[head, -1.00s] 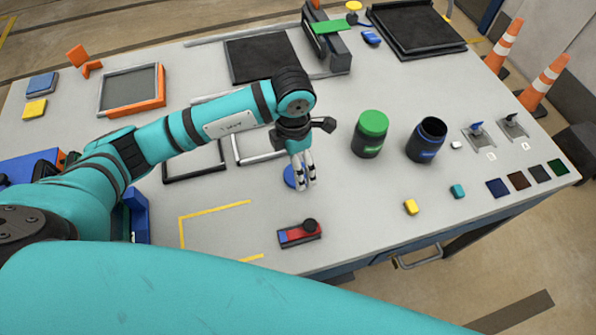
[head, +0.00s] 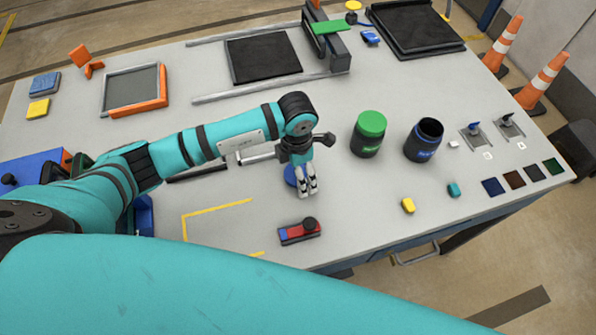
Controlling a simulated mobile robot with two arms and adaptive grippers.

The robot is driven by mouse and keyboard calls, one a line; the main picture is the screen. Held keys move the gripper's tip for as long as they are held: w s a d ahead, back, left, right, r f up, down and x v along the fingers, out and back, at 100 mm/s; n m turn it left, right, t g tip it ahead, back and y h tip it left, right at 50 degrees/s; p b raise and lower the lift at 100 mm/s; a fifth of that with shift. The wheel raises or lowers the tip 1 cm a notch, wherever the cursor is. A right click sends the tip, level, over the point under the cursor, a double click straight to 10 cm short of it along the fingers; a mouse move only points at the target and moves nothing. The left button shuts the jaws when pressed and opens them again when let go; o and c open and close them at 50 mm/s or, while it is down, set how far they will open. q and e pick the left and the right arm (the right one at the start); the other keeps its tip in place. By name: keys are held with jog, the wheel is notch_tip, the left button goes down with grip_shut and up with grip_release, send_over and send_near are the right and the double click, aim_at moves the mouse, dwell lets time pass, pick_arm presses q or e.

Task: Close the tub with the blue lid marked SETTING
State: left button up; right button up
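The blue lid (head: 290,176) lies on the table, partly hidden behind my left gripper; its marking cannot be read. My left gripper (head: 309,193) points down at the lid's near right side. Its fingers are close together, and I cannot tell whether they touch the lid or how far they are apart. An open dark tub with a blue label (head: 422,143) stands upright to the right. Beside it on its left stands a dark tub with a green lid on (head: 368,137). My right gripper is not in view.
A red and blue block with a black knob (head: 299,232) lies near the front edge. Yellow (head: 408,205) and teal (head: 453,189) pieces lie before the tubs. Two switches stand right of the open tub. The table between gripper and tubs is clear.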

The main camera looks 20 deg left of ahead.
pick_arm(q)
jog(key=c, duration=0.8)
jog(key=shift+o, duration=0.2)
jog(key=shift+r, duration=0.1)
jog(key=shift+r+b, duration=0.35)
jog(key=shift+r, duration=0.15)
notch_tip(320, 180, up, 2)
jog(key=shift+w+r+b, duration=0.1)
jog(key=shift+r+b, duration=0.05)
jog(key=shift+b, duration=0.45)
jog(key=s+d+b, duration=0.1)
jog(key=s+d, duration=0.1)
jog(key=d, duration=0.2)
jog(key=s+d+r+b, duration=0.1)
jog(key=s+d, duration=0.2)
jog(key=d, duration=0.1)
jog(key=s+d+b, duration=0.2)
jog(key=d, duration=0.3)
jog(key=shift+s+r, duration=0.15)
jog(key=shift+s, duration=0.1)
jog(key=shift+s+d+r, duration=0.1)
jog(key=shift+s+d, duration=0.25)
jog(key=shift+d, duration=0.15)
